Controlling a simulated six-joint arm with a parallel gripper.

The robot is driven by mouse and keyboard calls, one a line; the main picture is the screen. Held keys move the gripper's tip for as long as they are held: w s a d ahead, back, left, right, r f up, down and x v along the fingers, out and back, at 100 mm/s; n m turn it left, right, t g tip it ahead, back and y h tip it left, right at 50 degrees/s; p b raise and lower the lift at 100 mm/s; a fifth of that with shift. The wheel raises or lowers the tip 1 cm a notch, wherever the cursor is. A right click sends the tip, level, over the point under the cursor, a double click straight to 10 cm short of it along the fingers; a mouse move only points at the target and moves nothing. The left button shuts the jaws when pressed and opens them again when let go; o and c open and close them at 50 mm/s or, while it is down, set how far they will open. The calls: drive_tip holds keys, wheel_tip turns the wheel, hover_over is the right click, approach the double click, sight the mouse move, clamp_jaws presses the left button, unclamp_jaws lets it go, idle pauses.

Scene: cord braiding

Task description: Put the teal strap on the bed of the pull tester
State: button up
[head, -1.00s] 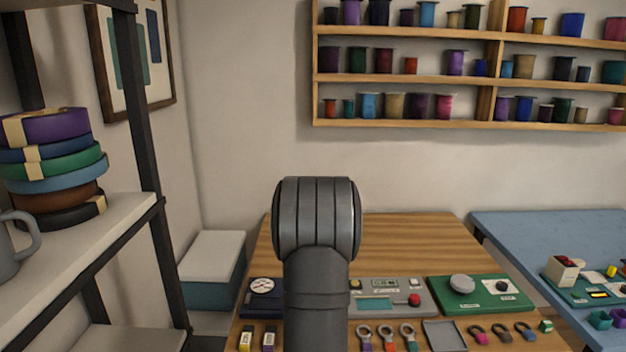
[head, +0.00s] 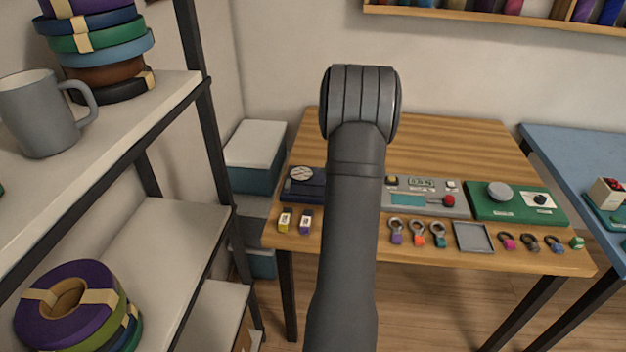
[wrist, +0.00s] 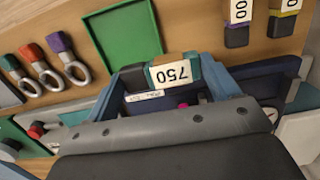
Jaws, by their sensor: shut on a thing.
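My gripper (wrist: 166,84) is shut on a small piece with a white label reading 750 and a teal side, which I take as the teal strap (wrist: 173,73). The label reads upside down in the wrist view. The navy device with a round dial (head: 312,190), apparently the pull tester, stands at the table's left. Its blue body (wrist: 262,79) seems to lie around and beneath the strap in the wrist view. I cannot tell whether the strap touches the bed. In the head view my own arm hides the gripper and strap.
A yellow strap (head: 285,220) and a purple strap (head: 305,222) lie in front of the tester. A green tray (wrist: 125,42) is close by. Rings with coloured ends (head: 418,234) lie before a grey device (head: 430,207); a green device (head: 515,212) stands further right. The table's back is clear.

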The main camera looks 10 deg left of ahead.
drive_tip(key=w+a+r, duration=0.2)
drive_tip(key=w+r, duration=0.4)
drive_tip(key=r, duration=0.1)
hover_over(309, 191)
drive_tip(key=f, duration=0.7)
drive_tip(key=shift+w, duration=0.2)
drive_tip(key=shift+f, duration=1.95)
drive_tip(key=shift+f, duration=0.2)
drive_tip(key=o, duration=0.7)
